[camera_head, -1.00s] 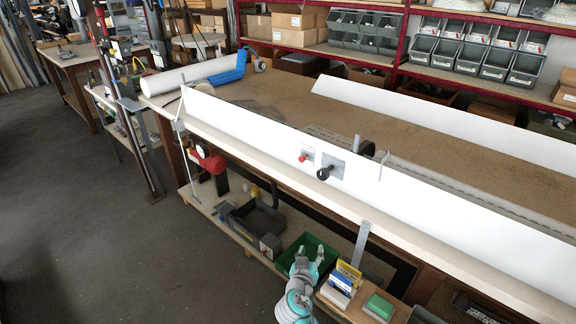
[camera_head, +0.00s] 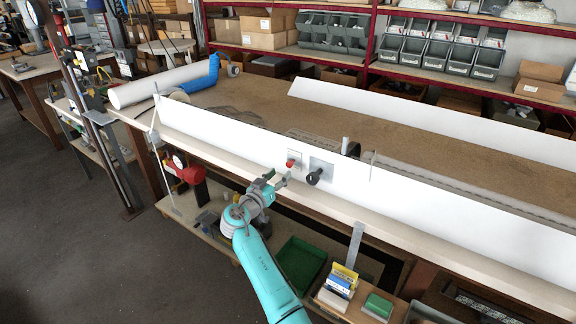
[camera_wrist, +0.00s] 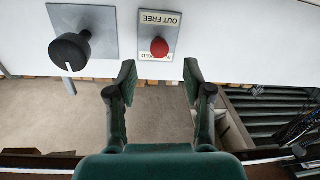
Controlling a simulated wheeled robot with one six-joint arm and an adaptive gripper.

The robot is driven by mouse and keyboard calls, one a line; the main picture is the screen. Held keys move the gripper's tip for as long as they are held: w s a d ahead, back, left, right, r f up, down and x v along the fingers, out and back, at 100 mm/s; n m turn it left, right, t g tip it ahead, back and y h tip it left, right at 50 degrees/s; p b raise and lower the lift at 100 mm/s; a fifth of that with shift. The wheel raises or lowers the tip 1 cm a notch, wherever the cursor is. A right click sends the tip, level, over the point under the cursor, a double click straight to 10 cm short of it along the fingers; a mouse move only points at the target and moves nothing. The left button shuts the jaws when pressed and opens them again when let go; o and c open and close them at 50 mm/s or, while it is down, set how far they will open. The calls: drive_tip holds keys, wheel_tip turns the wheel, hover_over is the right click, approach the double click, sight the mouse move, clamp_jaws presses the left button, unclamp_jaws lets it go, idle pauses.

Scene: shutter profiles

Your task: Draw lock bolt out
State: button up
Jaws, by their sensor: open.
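The lock bolt shows as a red knob (camera_head: 292,164) on a small pale plate on the white upright panel (camera_head: 250,146). In the wrist view the red knob (camera_wrist: 159,46) sits on a plate (camera_wrist: 159,35) lettered "OUT FREE" above it; the lettering below is partly covered. My gripper (camera_head: 279,179) is open and empty, in front of and slightly below the knob. In the wrist view the fingertips of my gripper (camera_wrist: 159,72) are spread to either side of the knob's line and do not touch it.
A black knob (camera_head: 314,177) on a grey plate is beside the red one, and it also shows in the wrist view (camera_wrist: 70,50). A wooden bench (camera_head: 420,150) lies behind the panel. A lower shelf holds a green bin (camera_head: 300,264) and small boxes (camera_head: 342,280).

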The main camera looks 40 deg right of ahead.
sight(288, 166)
drive_tip(key=x, duration=0.7)
drive_tip(key=shift+w+d, duration=0.1)
drive_tip(key=shift+d, duration=0.1)
clamp_jaws()
